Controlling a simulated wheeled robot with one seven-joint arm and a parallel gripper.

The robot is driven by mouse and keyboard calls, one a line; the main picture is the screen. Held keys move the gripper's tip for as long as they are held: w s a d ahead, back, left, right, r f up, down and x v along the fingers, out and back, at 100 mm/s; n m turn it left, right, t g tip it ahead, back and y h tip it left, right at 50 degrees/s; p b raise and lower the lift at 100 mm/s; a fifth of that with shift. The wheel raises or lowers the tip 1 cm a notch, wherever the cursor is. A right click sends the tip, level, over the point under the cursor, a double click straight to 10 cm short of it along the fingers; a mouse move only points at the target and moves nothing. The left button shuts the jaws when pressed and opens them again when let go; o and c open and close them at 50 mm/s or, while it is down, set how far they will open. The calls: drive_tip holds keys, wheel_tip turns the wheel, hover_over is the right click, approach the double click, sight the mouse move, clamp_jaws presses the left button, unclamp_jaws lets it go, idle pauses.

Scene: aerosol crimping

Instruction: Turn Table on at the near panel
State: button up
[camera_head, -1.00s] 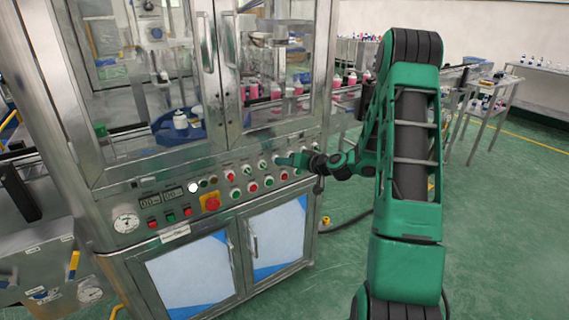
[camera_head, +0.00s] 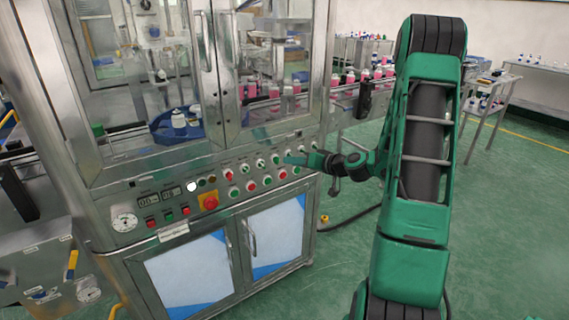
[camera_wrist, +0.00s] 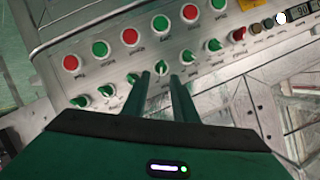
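The near panel (camera_head: 225,193) is the sloped steel front of the machine, with a row of green selector knobs above red and green push buttons. Its labels are too small to read, so I cannot tell which knob is Table. My gripper (camera_head: 291,158) is at the right part of the knob row. In the wrist view, my gripper (camera_wrist: 161,76) has two dark green fingers apart with nothing held. One green knob (camera_wrist: 161,67) shows in line with the gap between the fingertips; I cannot tell whether they touch it. Other knobs (camera_wrist: 188,57) lie on both sides.
Glass doors (camera_head: 270,60) rise above the panel, with bottles on a blue turntable (camera_head: 162,128) inside.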

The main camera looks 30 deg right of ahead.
drive_tip(key=shift+v, duration=2.05)
drive_tip(key=s+a+n+g, duration=0.3)
drive_tip(key=s+a+g, duration=0.4)
drive_tip(key=s+a, duration=0.2)
drive_tip(key=s+r+m+g+h, duration=0.1)
drive_tip(key=s+r+m+g, duration=0.1)
drive_tip(key=s, duration=1.2)
drive_tip(key=s+a+r+m+g+h, duration=0.1)
drive_tip(key=s+r+m+g+h, duration=0.1)
drive_tip(key=s, duration=1.2)
drive_tip(key=r+m+g, duration=0.1)
drive_tip(key=r+g, duration=0.1)
drive_tip(key=g, duration=0.1)
drive_tip(key=shift+m, duration=0.3)
drive_tip(key=shift+w, duration=0.1)
drive_tip(key=shift+w+f, duration=0.3)
drive_tip(key=shift+w, duration=0.3)
